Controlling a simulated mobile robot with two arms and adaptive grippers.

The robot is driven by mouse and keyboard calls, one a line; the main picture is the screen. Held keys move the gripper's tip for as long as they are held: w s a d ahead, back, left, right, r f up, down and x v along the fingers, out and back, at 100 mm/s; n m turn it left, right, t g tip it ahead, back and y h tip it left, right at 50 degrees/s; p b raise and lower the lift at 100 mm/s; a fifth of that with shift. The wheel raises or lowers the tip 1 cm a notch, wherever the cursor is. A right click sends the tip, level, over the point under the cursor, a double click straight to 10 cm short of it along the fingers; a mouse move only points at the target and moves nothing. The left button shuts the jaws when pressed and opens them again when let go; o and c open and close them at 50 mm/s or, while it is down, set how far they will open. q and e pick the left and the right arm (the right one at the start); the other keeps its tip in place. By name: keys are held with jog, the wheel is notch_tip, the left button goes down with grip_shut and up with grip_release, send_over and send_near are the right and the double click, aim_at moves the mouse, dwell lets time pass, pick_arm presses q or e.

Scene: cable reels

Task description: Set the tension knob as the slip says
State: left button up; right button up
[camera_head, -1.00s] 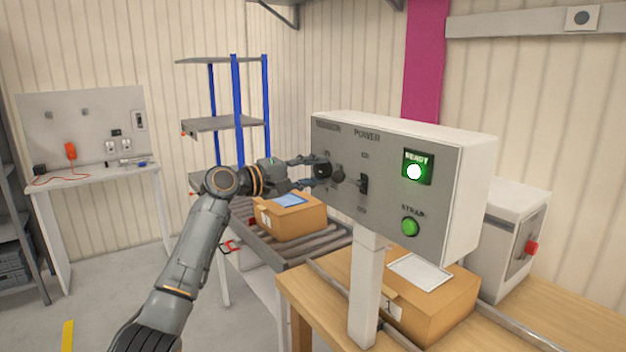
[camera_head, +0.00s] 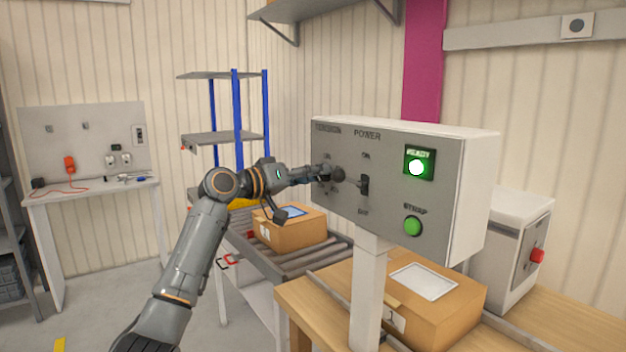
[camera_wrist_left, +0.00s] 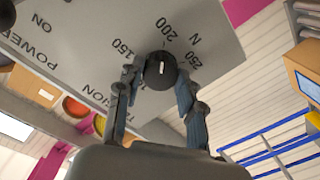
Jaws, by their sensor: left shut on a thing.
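The grey control panel (camera_head: 390,215) has a tension knob at its left edge, under the word TENSION. In the left wrist view the black knob (camera_wrist_left: 160,71) has a white mark running roughly up and down the picture, near the 200 side of the printed scale; the exact setting is unclear. My left gripper (camera_head: 325,174) is shut on the knob, with one finger on each side in the wrist view (camera_wrist_left: 157,83). A white sheet (camera_head: 424,281) lies on the front carton and a blue-and-white one (camera_head: 293,211) on the rear carton; no writing is legible on either. My right gripper is out of view.
The power switch (camera_head: 365,185) sits close right of the knob. A lit READY lamp (camera_head: 416,167) and green STRAP button (camera_head: 413,226) are further right. The front carton (camera_head: 440,317) stands below the panel; the rear carton (camera_head: 290,236) is on rollers below my wrist.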

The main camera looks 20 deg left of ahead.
pick_arm(q)
jog(key=shift+f+m, duration=0.1)
jog(key=shift+m, duration=0.4)
jog(key=o, duration=1.2)
jog(key=v, duration=1.2)
jog(key=shift+w+f, duration=0.1)
